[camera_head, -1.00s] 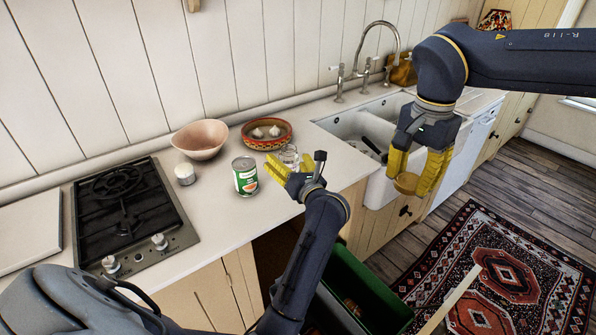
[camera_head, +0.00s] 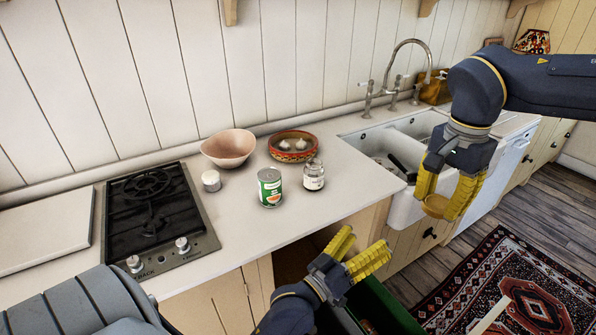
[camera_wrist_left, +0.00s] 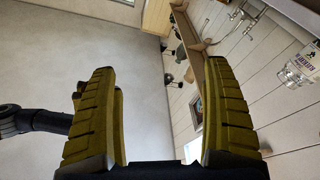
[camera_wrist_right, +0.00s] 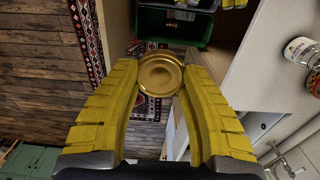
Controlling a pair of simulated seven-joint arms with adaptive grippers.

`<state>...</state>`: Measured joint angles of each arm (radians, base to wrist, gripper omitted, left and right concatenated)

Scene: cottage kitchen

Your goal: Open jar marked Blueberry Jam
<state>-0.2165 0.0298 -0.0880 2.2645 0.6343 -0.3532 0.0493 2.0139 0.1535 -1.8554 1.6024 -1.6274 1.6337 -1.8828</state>
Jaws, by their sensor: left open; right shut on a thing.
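A small glass jar (camera_head: 313,177) with a pale label stands upright on the counter, with no lid visible on it. It also shows in the left wrist view (camera_wrist_left: 298,70) and the right wrist view (camera_wrist_right: 301,51); its label is too small to read surely. My right gripper (camera_head: 439,203) is shut on a round gold lid (camera_wrist_right: 160,74), held in the air in front of the sink, right of the jar. My left gripper (camera_head: 366,241) is open and empty, below and in front of the counter edge, apart from the jar.
A green-labelled can (camera_head: 270,188) stands just left of the jar. Behind are a patterned bowl with garlic (camera_head: 293,156) and a pink bowl (camera_head: 228,163). A small white-topped jar (camera_head: 211,181) stands near the hob (camera_head: 152,218). The counter front is clear.

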